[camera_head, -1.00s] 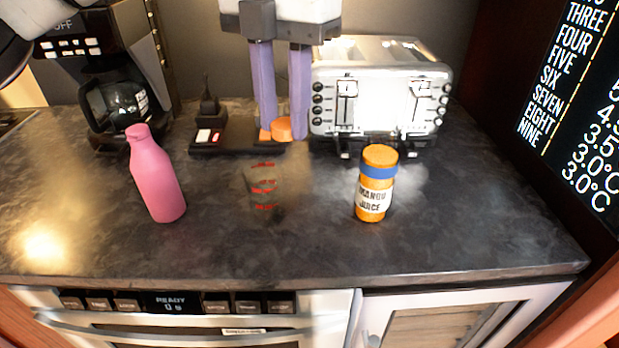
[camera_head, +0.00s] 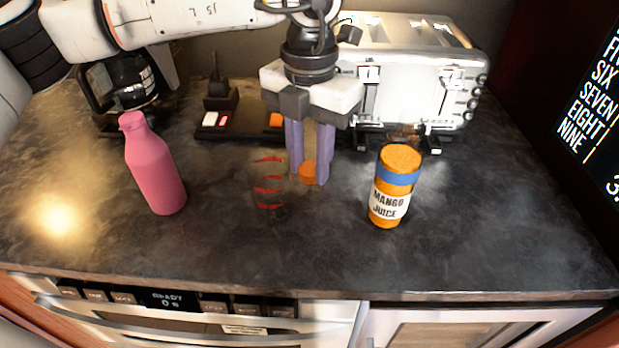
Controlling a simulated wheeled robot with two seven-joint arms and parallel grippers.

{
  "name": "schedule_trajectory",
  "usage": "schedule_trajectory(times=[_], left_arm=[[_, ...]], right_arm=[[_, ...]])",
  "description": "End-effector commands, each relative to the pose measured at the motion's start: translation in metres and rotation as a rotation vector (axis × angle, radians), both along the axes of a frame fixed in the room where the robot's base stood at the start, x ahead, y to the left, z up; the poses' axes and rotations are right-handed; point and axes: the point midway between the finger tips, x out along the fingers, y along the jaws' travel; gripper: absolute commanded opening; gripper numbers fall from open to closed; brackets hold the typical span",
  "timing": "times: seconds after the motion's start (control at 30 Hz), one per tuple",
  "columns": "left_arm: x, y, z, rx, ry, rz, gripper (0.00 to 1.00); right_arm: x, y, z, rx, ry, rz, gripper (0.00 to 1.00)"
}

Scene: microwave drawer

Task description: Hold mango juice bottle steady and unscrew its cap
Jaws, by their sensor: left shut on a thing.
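The mango juice bottle (camera_head: 389,207) stands upright on the dark counter, right of centre. It is orange with a blue band, a white "MANGO JUICE" label and an orange cap (camera_head: 400,157) on top. My left gripper (camera_head: 309,180) comes in from the left and points down with its purple fingers. It is shut on a small round orange piece (camera_head: 308,172), left of the bottle and apart from it. My right gripper is not in view.
A clear cup with red marks (camera_head: 268,190) stands just left of the fingers. A pink bottle (camera_head: 153,170) stands further left. A silver toaster (camera_head: 405,92), a coffee maker (camera_head: 125,85) and a dark tray (camera_head: 240,130) with an orange block (camera_head: 276,119) line the back. The front counter is clear.

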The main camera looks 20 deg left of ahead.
Motion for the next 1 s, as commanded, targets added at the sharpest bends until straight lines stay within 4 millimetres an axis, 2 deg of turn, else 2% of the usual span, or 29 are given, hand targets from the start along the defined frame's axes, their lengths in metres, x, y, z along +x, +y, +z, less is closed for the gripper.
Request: schedule_trajectory(times=[0.33,0.73,0.77,0.8,0.87,1.0], left_arm=[[-0.001,0.0,-0.043,0.001,0.003,-0.001,0.01],[0.0,0.0,-0.051,0.0,0.001,-0.001,0.01],[0.0,0.0,-0.049,0.0,0.0,-0.001,0.31],[0.0,0.0,-0.049,0.0,0.0,-0.001,0.38],[0.0,0.0,-0.049,0.0,0.001,-0.001,0.47],[0.0,0.0,-0.049,0.0,0.001,-0.001,0.47]], right_arm=[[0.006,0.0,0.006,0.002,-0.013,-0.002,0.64],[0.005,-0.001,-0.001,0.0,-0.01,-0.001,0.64],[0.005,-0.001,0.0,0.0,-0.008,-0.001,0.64],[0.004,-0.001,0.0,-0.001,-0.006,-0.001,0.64],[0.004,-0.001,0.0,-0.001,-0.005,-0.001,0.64],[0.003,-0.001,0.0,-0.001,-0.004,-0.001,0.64]])
